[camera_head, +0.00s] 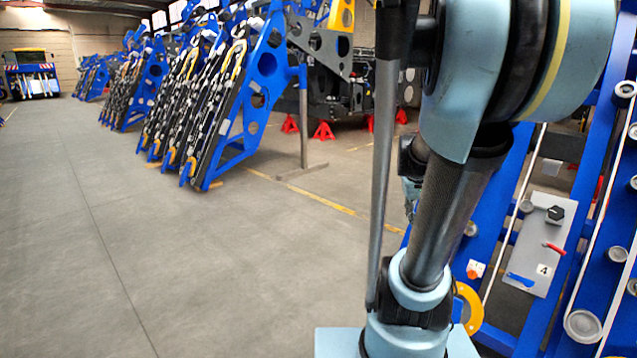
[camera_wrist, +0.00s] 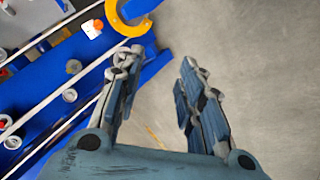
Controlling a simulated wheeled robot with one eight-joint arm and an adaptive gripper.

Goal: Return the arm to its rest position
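My gripper (camera_wrist: 157,85) is open in the wrist view, with its two fingers spread apart and nothing between them. Bare grey floor shows through the gap. The left finger overlaps the edge of a blue chassis frame (camera_wrist: 150,60) in the picture; I cannot tell how far apart they are. In the head view my arm is folded up in front of the camera on the right side. The gripper is mostly hidden there behind my arm's dark link.
The blue chassis (camera_head: 535,330) stands close on the right, with rollers, a grey panel (camera_head: 540,245) marked 4 and a yellow ring (camera_head: 473,308). Blue harvester units (camera_head: 240,110) stand at the back left. Red stands (camera_head: 323,131) are behind. The grey floor on the left is clear.

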